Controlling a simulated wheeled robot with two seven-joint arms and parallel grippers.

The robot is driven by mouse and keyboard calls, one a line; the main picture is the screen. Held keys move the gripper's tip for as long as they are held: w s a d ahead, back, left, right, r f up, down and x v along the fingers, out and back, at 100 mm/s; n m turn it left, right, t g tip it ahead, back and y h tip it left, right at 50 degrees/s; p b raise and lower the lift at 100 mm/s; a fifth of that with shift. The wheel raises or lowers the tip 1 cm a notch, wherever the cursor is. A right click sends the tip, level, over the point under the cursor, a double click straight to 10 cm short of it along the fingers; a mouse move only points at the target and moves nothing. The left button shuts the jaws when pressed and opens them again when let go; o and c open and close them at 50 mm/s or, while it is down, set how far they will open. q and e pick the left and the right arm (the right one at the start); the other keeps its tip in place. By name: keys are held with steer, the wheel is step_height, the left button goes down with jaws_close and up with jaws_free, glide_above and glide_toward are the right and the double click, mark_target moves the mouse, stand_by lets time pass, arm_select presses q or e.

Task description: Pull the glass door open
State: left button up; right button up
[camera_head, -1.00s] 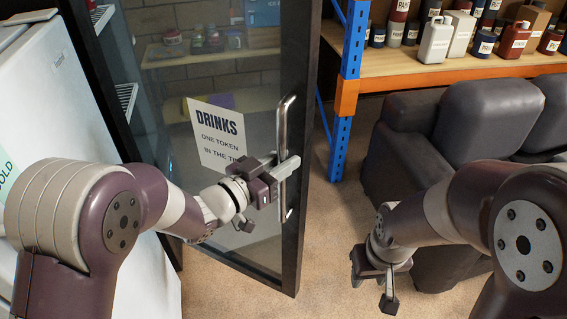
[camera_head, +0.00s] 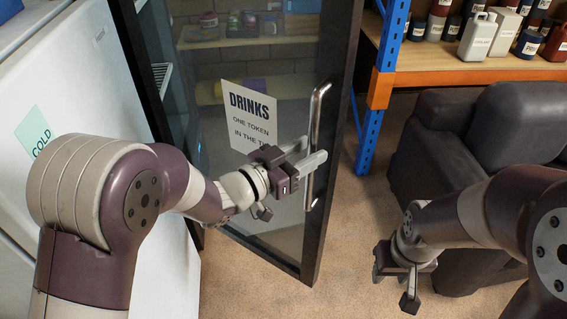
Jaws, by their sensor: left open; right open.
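The glass door (camera_head: 210,110) has a dark frame and a drinks sign (camera_head: 250,117) behind or on its pane. It stands swung out from the fridge, with a gap at its left showing wire shelves. A vertical metal handle (camera_head: 317,110) runs along its right side. My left gripper (camera_head: 306,155) is open, with its fingers at the lower part of the handle, which passes between or just beside them; contact is unclear. My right gripper (camera_head: 404,290) is open and empty, low at the right, away from the door.
A white chest or cabinet (camera_head: 85,75) with a cold label stands at the left. A blue and orange rack (camera_head: 382,88) with bottles stands behind the door's right edge. A dark armchair (camera_head: 460,135) is at the right. Bare floor (camera_head: 345,255) lies between.

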arm_select(q)
steer(key=b+v, duration=0.1)
steer(key=v, duration=1)
steer(key=w+a+f+n+g+y, duration=0.2)
steer(key=a+f+n+y, duration=0.4)
steer(key=a+f+y, duration=0.6)
steer(key=s+d+f+n+g+y, duration=0.1)
steer(key=s+f+n+g, duration=0.2)
steer(key=s+g, duration=0.5)
steer(key=s+f, duration=0.1)
steer(key=s, duration=0.3)
steer(key=shift+g, duration=0.3)
